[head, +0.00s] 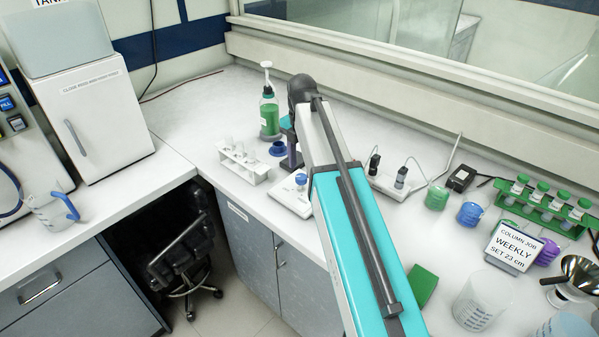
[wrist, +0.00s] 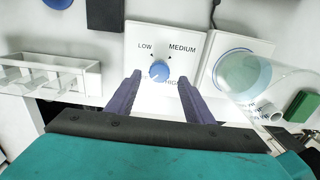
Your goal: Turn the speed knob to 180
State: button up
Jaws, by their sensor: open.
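A blue round knob (wrist: 159,70) sits on a white panel (wrist: 140,36) marked LOW, MEDIUM and, partly covered, HIGH; no number 180 can be read. A pale mark shows near the knob's lower right, but its exact setting is unclear. In the head view, the knob (head: 300,178) is on a low white device (head: 285,196) on the bench. My gripper (wrist: 160,76) is open, its two purple fingers on either side of the knob in the wrist view, with gaps between. Whether they reach down to its height I cannot tell. My arm hides part of the device in the head view.
A white tube rack (head: 243,163) stands left of the device, and a green-filled bottle (head: 269,115) behind it. Right of my arm are a stirrer-like device (head: 392,184), beakers and a green rack (head: 545,208). Bench at back left is clear.

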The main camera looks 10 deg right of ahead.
aim_at(301, 177)
jog(key=shift+f+p, duration=0.35)
jog(key=shift+f, duration=1.5)
jog(key=c, duration=1)
